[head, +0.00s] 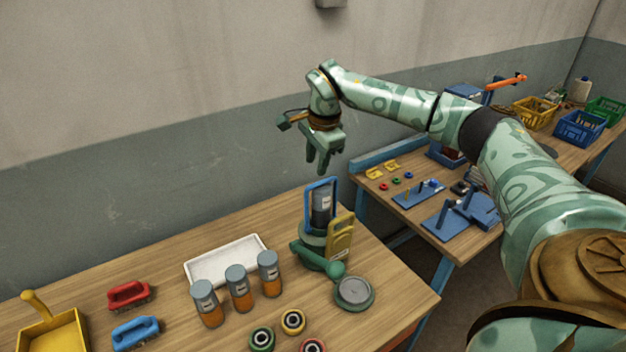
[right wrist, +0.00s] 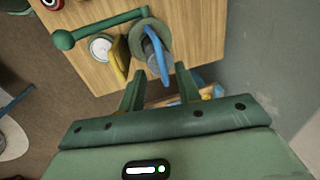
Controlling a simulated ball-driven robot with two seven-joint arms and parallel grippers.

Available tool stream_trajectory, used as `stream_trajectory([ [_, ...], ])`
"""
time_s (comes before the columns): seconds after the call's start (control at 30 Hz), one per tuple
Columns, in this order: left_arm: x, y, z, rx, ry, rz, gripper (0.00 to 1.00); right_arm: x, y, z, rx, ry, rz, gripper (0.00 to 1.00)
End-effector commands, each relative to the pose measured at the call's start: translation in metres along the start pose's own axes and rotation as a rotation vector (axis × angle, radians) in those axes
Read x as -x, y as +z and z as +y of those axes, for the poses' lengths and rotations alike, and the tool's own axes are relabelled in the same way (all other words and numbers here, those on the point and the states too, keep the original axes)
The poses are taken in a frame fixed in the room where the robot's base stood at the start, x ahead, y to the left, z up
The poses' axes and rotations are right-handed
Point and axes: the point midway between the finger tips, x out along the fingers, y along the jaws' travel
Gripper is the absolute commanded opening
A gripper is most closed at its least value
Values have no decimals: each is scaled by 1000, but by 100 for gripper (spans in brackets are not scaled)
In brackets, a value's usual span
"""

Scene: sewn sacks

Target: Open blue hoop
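The blue hoop (head: 334,190) stands upright on a green device (head: 312,252) on the near wooden table, rising beside and over a dark grey cylinder (head: 322,211). A yellow plate (head: 340,236) stands at the device's right side. My right gripper (head: 316,172) hangs above the hoop with its fingers pointing down, apart and empty. In the right wrist view, the blue hoop (right wrist: 158,54) lies beyond the gap between the open fingers (right wrist: 158,88), not touching them. My left gripper is not in view.
A round grey-topped dish (head: 354,292) is right of the device. Several grey-orange jars (head: 238,287), a white tray (head: 225,262), red and blue brushes and a yellow dustpan (head: 55,335) are to the left. Rings lie in front. Another table (head: 420,216) holds blue fixtures and crates.

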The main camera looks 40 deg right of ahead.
Motion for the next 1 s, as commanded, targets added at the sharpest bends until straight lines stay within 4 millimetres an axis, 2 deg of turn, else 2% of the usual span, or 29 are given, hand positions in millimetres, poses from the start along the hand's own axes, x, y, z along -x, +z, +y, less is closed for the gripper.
stream_trajectory([
  [0.03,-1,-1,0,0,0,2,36,-14,1,1,0,5,0,33],
  [0.1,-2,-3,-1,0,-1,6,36,-29,0,1,-1,4,0,33],
  [0.3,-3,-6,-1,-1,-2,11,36,-58,0,0,-1,2,0,33],
  [0.43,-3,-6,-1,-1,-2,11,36,-65,0,0,0,0,0,33],
  [0.7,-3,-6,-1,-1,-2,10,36,-66,0,0,0,0,0,33],
  [0.8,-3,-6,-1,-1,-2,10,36,-66,0,0,0,0,0,6],
  [0.83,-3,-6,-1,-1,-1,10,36,-66,0,0,0,0,0,0],
  [1.0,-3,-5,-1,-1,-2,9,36,-66,1,0,0,1,0,0],
])
